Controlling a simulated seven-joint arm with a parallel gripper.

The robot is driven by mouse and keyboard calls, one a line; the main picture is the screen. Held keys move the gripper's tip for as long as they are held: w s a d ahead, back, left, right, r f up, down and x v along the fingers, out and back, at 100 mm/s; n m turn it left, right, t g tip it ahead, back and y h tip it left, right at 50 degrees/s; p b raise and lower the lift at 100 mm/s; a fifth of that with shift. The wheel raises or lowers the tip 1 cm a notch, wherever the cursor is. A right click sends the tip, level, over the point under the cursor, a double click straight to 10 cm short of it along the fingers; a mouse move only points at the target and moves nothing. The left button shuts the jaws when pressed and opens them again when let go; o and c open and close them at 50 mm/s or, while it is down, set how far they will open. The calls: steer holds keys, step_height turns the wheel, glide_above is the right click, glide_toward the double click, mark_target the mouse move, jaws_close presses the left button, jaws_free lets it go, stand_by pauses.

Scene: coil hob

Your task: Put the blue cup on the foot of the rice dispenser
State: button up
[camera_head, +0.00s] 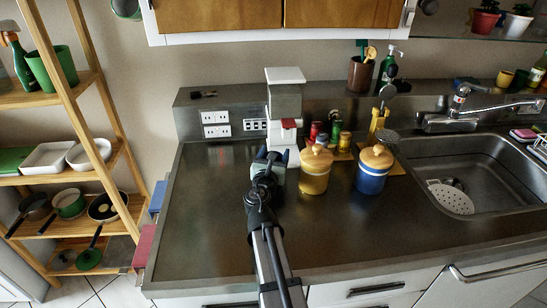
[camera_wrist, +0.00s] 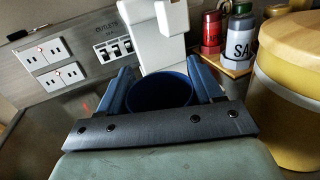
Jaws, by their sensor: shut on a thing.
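The blue cup (camera_wrist: 160,92) is between the two fingers of my gripper (camera_wrist: 162,82) in the wrist view, with its round rim facing up toward the camera. In the head view my gripper (camera_head: 272,157) is just in front of the rice dispenser, and it mostly hides the cup. The rice dispenser (camera_head: 285,100) is a tall white and grey box with a red part low on its front. Its white body also shows just beyond the cup in the wrist view (camera_wrist: 158,40). The foot is largely hidden; I cannot tell whether the cup touches it.
A yellow canister (camera_head: 315,175) stands close to the right of my gripper, with a blue canister (camera_head: 371,172) beyond it. Small spice jars (camera_head: 335,132) stand on a wooden board behind them. Outlets (camera_head: 216,124) are on the back ledge. The counter to the left is clear.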

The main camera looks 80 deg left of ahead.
steer(key=shift+w+a+f, duration=0.1)
steer(key=shift+w+a, duration=0.75)
steer(key=shift+a, duration=0.4)
steer(key=shift+w+a+f, duration=0.1)
steer(key=shift+w+a, duration=0.8)
steer(key=shift+a, duration=0.4)
steer(key=shift+w+a+f, duration=0.1)
steer(key=shift+w+a, duration=0.75)
steer(key=shift+a, duration=0.4)
steer(key=shift+f, duration=0.45)
steer(key=o, duration=1.1)
